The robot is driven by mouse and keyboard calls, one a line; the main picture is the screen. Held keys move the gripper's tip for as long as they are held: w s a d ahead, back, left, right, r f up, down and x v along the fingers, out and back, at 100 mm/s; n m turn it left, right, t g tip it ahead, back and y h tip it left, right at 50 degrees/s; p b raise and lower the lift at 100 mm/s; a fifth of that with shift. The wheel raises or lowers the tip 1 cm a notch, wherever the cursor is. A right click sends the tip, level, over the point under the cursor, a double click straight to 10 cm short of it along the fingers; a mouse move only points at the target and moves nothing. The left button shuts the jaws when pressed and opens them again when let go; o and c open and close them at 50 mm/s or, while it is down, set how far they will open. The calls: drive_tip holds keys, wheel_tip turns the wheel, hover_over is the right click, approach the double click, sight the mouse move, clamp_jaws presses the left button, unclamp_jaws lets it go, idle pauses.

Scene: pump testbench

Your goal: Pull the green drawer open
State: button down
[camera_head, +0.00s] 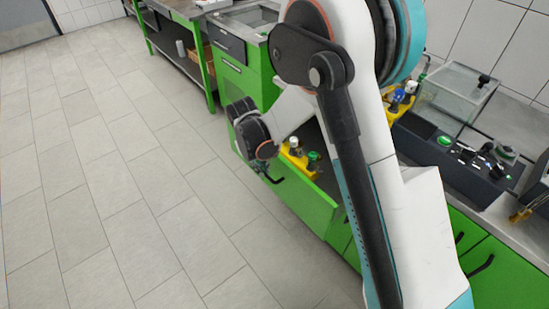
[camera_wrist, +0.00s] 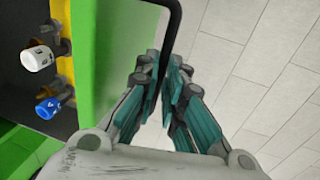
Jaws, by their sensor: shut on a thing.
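The green drawer (camera_head: 300,200) stands pulled out from the bench in the head view, with its inside showing. Its green front also fills the left middle of the wrist view (camera_wrist: 115,45). The black handle (camera_wrist: 174,22) runs down from the top of the wrist view between my gripper's fingers. My gripper (camera_wrist: 170,78) is shut on this handle, outside the drawer front. In the head view my arm covers part of the drawer, and the fingers are small and hard to make out.
A yellow holder (camera_head: 294,153) with small bottles sits inside the drawer. A white-capped (camera_wrist: 38,58) and a blue-capped bottle (camera_wrist: 47,108) show close up. A glass tank (camera_head: 455,95) and a dark pump unit (camera_head: 465,160) stand on the bench. The tiled floor (camera_head: 110,170) at left is clear.

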drive_tip(key=shift+s+a, duration=0.45)
drive_tip(key=shift+a, duration=0.2)
drive_tip(key=shift+s+a, duration=0.45)
drive_tip(key=shift+a, duration=0.15)
drive_tip(key=c, duration=1.7)
unclamp_jaws()
drive_tip(key=r, duration=0.4)
drive_tip(key=s+a+r, duration=0.1)
drive_tip(key=r, duration=0.6)
drive_tip(key=shift+s+a+r, duration=0.15)
drive_tip(key=shift+a+r, duration=0.25)
